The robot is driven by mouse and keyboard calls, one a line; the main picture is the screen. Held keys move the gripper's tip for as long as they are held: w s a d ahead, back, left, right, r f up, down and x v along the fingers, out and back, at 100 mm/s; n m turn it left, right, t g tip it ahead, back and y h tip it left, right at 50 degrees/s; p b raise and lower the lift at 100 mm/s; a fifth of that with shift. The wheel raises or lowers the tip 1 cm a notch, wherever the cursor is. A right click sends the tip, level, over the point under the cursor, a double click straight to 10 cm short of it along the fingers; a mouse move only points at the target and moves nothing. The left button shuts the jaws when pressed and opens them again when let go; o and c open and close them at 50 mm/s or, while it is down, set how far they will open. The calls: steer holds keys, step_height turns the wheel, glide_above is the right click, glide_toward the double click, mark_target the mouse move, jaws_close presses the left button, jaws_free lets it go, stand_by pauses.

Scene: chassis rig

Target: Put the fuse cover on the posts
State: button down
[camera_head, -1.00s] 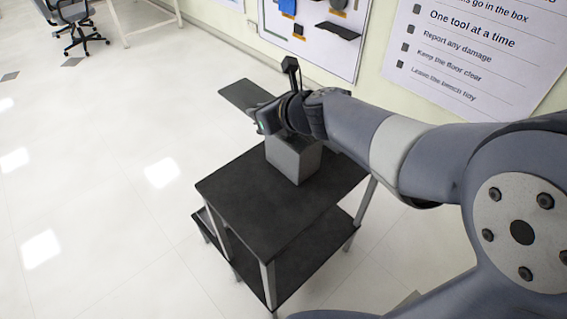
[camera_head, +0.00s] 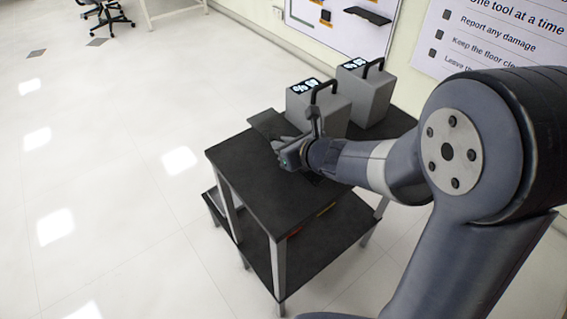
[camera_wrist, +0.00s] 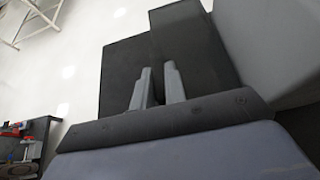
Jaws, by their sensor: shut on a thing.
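A flat dark plate, which I take for the fuse cover (camera_head: 268,122), shows in the head view just beyond my gripper (camera_head: 284,146), over the black table top. In the wrist view the dark plate (camera_wrist: 181,38) extends past the two grey fingers of my gripper (camera_wrist: 158,78), which are shut on it. The plate's near end is hidden between and behind the fingers. I cannot tell whether the plate touches the table. I see no posts I can make out in either view.
The black cart (camera_head: 240,160) has a lower shelf with small red and yellow items. Two grey boxes (camera_head: 330,108) (camera_head: 372,95) with black handles and display-like tops stand at its far right side. In the wrist view a grey box (camera_wrist: 265,50) is close on the right.

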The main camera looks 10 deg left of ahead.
steer(key=shift+f+b, duration=0.7)
steer(key=shift+f, duration=1.55)
steer(key=shift+f, duration=0.15)
steer(key=c, duration=1.5)
jaws_free()
steer(key=shift+o, duration=0.2)
